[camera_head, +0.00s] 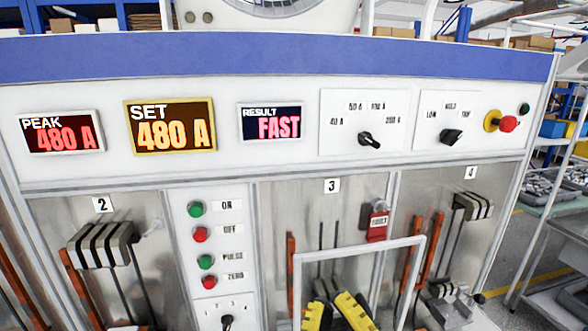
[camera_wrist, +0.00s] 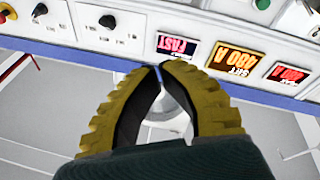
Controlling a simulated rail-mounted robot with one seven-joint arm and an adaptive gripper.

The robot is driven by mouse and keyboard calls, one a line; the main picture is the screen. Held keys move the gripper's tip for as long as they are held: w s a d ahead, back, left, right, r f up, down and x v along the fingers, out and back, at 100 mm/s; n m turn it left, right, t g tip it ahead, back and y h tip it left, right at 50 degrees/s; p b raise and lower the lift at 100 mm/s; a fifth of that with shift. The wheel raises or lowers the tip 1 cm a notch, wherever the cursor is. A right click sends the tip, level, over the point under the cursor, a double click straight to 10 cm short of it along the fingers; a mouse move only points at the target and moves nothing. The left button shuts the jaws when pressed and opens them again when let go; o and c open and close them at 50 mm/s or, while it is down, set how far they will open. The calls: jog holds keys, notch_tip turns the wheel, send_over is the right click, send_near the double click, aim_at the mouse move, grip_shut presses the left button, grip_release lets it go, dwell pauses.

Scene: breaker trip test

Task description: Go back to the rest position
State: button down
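My gripper (camera_head: 336,306) is at the bottom of the head view, in front of bay 3 of the test panel (camera_head: 290,170). In the wrist view its two yellow fingers (camera_wrist: 160,68) curve together until their tips meet or nearly meet. Nothing shows between them. The panel appears upside down in the wrist view, beyond the fingertips. The gripper looks clear of the panel's knobs and buttons.
Displays read PEAK 480 A (camera_head: 62,132), SET 480 A (camera_head: 170,126) and RESULT FAST (camera_head: 271,122). Two black selector knobs (camera_head: 369,140) (camera_head: 451,137) and a red emergency button (camera_head: 508,124) are at right. A pale frame (camera_head: 421,262) surrounds the gripper's area in the picture. A shelf rack (camera_head: 560,205) stands at right.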

jog(key=s+d+r+m+h+p, duration=0.1)
jog(key=s+r+m+p, duration=0.1)
jog(key=r+p, duration=0.5)
jog(key=s+d+r+m+t+h+p, duration=0.1)
jog(key=r+m+p, duration=0.3)
jog(key=r+p, duration=0.4)
notch_tip(320, 180, up, 3)
jog(key=shift+s+d+r+h, duration=0.1)
jog(key=shift+s+d+h, duration=0.15)
jog(key=shift+s+h, duration=0.1)
